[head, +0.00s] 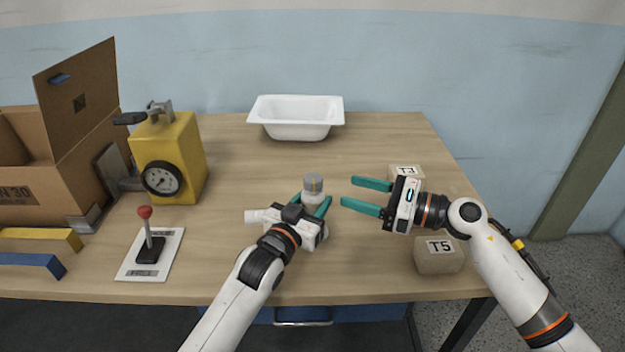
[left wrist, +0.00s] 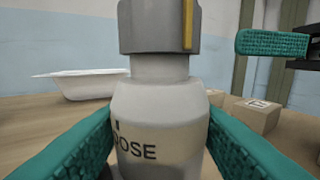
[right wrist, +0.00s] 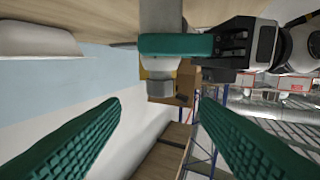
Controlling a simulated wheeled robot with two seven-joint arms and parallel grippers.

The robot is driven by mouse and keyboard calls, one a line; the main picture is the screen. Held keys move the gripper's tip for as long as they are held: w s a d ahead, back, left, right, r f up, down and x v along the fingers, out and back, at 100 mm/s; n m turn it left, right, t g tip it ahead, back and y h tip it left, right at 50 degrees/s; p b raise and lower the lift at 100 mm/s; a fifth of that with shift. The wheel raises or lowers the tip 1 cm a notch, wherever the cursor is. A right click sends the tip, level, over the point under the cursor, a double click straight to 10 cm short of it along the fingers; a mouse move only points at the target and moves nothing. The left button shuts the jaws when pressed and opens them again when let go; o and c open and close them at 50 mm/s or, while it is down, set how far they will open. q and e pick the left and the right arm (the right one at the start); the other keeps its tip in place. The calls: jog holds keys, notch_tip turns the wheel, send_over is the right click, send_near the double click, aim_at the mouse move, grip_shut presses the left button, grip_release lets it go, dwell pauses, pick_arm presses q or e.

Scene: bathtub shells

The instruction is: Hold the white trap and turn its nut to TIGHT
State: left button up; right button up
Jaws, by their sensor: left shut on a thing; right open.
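The white trap (head: 313,195) stands upright near the middle of the table, with a grey nut (head: 314,183) on top. My left gripper (head: 312,203) is shut on the trap's body, one teal finger on each side. In the left wrist view, the trap's body (left wrist: 155,115) shows dark letters ending in "OSE" and a small dark tick. The nut (left wrist: 158,25) there has a yellow stripe right of its middle. My right gripper (head: 350,193) is open and empty, to the right of the nut and apart from it. The word TIGHT is not visible.
A white basin (head: 297,130) stands at the back. A yellow gauge box (head: 185,150), a red-knobbed lever (head: 148,235) and a cardboard box (head: 40,180) are left. Cardboard blocks, one marked T5 (head: 438,262), lie by the right arm. The table between basin and trap is clear.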

aim_at(313, 176)
jog(key=x, duration=1)
jog(key=c, duration=1)
jog(key=shift+g, duration=0.3)
jog(key=n+g+y, duration=0.1)
jog(key=n+g, duration=0.1)
jog(key=g, duration=0.2)
jog(key=shift+w+n, duration=0.1)
jog(key=shift+n, duration=0.3)
jog(key=shift+n+g, duration=1.15)
jog(key=shift+g, duration=0.55)
jog(key=shift+n+g, duration=1.15)
jog(key=shift+g, duration=0.85)
